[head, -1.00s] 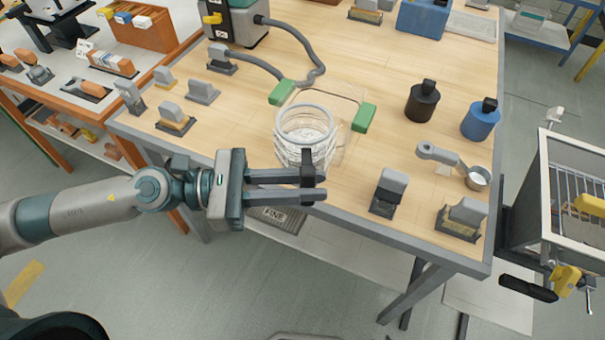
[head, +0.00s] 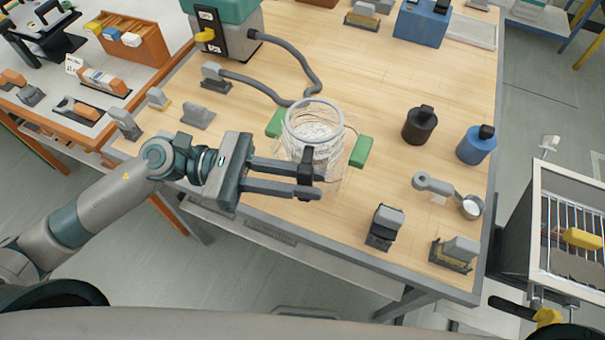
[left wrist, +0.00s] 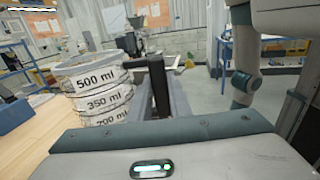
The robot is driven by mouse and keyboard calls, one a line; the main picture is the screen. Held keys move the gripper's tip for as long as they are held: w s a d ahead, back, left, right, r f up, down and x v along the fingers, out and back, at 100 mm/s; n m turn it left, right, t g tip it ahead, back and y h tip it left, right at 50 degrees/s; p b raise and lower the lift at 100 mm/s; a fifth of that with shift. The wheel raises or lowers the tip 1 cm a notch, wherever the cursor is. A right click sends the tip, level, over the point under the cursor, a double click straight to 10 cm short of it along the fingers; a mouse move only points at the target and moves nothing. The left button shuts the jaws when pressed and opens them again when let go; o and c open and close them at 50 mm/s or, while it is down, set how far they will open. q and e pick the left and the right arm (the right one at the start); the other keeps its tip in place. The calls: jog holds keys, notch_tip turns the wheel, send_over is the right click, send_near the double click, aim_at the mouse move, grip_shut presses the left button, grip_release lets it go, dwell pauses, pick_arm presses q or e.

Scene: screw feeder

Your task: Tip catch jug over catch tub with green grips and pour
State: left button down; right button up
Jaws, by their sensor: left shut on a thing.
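The clear catch jug (head: 314,145) has pale rings and shows whitish contents through its open top. In the left wrist view the jug (left wrist: 92,88) carries marks of 500 ml and 350 ml and looks upright. My left gripper (head: 308,180) is shut on the jug's black handle. The clear catch tub with green grips (head: 362,151) is on the table; the jug is in front of and above it in the head view and hides much of it. I cannot tell the exact height between them. My right gripper is out of view.
A black bottle (head: 419,125) and a blue bottle (head: 476,144) stand to the right. A grey scoop (head: 435,184) lies near them. Grey hoses (head: 310,70) run from a machine at the back left. Small grey blocks stand near the front edge and at the left.

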pick_arm(q)
jog(key=shift+r, duration=0.1)
jog(key=shift+s+r+n+p, duration=0.15)
jog(key=shift+r+n+p, duration=0.25)
jog(key=shift+p, duration=0.85)
jog(key=shift+s+f+n+p, duration=0.1)
jog(key=shift+s+n+p, duration=0.1)
jog(key=shift+n+p, duration=0.6)
jog(key=shift+f, duration=0.1)
